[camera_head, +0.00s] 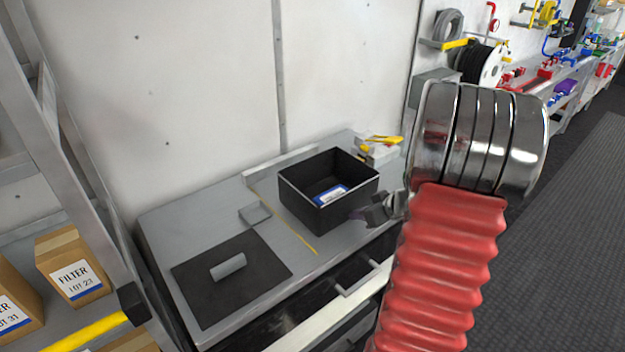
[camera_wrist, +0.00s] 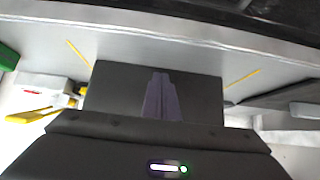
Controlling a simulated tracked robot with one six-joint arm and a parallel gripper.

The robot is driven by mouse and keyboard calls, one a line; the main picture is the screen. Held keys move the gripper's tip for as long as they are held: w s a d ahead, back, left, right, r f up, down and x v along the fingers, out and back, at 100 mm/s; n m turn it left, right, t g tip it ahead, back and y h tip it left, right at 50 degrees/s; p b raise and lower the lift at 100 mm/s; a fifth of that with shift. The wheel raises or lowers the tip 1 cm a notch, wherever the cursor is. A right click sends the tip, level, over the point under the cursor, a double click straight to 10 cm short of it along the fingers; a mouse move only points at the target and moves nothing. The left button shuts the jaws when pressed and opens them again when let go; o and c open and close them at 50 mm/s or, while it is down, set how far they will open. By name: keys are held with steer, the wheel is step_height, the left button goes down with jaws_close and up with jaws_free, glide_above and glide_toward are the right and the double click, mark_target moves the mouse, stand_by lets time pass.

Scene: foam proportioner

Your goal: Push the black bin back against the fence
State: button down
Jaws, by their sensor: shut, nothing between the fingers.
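The black bin (camera_head: 300,204) is an open-topped box standing upright on the grey workbench, with a blue-and-white label showing inside it. The fence (camera_head: 280,163) looks to be the pale strip along the back of the bench, behind the bin. A gap seems to lie between them, but its width is hard to tell. My gripper (camera_head: 368,213) is shut and empty at the bin's front right side. In the wrist view, the purple-grey fingers (camera_wrist: 162,95) are together in front of the bin's dark wall (camera_wrist: 203,92). I cannot tell whether they touch it.
A yellow line (camera_head: 290,230) runs across the bench left of the bin. A white box with yellow tools (camera_head: 380,149) stands behind right.

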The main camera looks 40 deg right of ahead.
mark_target(351, 207)
steer(key=shift+w+a, duration=0.2)
steer(key=shift+w, duration=6.2)
steer(key=shift+s+d, duration=0.15)
steer(key=shift+s, duration=4.45)
steer(key=a+r+g+y, duration=0.1)
steer(key=a+r, duration=0.3)
steer(key=a, duration=0.4)
steer(key=s+a+r+n+g+y, duration=0.1)
steer(key=a+r, duration=0.3)
steer(key=a, duration=0.5)
steer(key=a+r+g+y, duration=0.1)
steer(key=a+r, duration=0.3)
steer(key=a, duration=0.4)
steer(key=s+a+r+h, duration=0.1)
steer(key=s+a+r, duration=0.1)
steer(key=s+a, duration=0.4)
steer(key=s+a+r+m+h, duration=0.1)
steer(key=s+a+r+h, duration=0.1)
steer(key=s+a, duration=0.4)
steer(key=shift+s+a+r+g, duration=0.35)
steer(key=shift+s+r, duration=0.4)
steer(key=shift+s, duration=1.6)
